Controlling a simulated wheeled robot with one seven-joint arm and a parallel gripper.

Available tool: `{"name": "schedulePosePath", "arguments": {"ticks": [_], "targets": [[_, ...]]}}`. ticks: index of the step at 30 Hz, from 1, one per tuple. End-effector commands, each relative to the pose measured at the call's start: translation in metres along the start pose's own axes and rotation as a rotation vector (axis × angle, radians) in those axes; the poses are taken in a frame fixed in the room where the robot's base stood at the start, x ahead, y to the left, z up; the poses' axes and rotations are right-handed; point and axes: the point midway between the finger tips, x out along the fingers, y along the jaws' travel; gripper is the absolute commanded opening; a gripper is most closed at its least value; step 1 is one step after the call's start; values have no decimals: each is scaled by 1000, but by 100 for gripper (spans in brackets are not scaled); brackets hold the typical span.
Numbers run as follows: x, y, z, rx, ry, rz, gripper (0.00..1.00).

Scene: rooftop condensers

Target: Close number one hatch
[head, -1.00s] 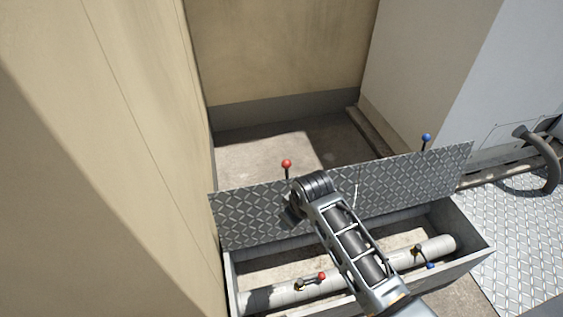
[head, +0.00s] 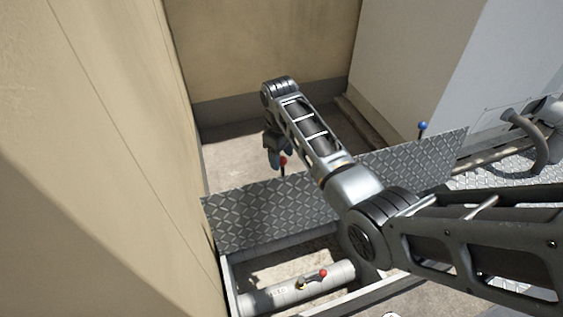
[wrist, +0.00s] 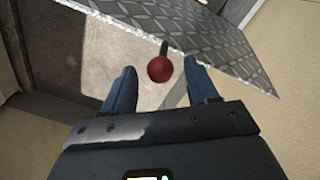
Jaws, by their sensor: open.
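Two diamond-plate hatch lids stand raised at the back of a long trough; the left lid (head: 255,212) has a red ball knob (head: 283,160) on a short stem at its top edge. The right lid (head: 425,162) has a blue ball knob (head: 422,126). No number shows on either lid. My gripper (head: 273,154) is beside the red knob, behind the left lid's top edge. In the wrist view the red knob (wrist: 160,69) lies between the tips of my open blue fingers (wrist: 163,90); contact cannot be told.
A white pipe (head: 290,290) with a red-tipped valve handle (head: 323,273) runs inside the trough. A beige wall (head: 110,130) stands close on the left. Bare floor (head: 235,150) lies behind the lids. A curved grey pipe (head: 535,145) is at right.

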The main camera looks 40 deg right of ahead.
Motion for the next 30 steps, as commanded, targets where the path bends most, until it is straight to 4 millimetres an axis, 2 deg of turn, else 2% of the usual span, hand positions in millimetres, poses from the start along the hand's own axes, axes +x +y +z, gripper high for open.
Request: {"name": "schedulePosePath", "arguments": {"ticks": [1, 6, 17, 30], "targets": [[9, 0, 1, 0, -2, -1, 58], [25, 0, 0, 0, 0, 0, 58], [29, 0, 0, 0, 1, 0, 58], [29, 0, 0, 0, 1, 0, 16]]}}
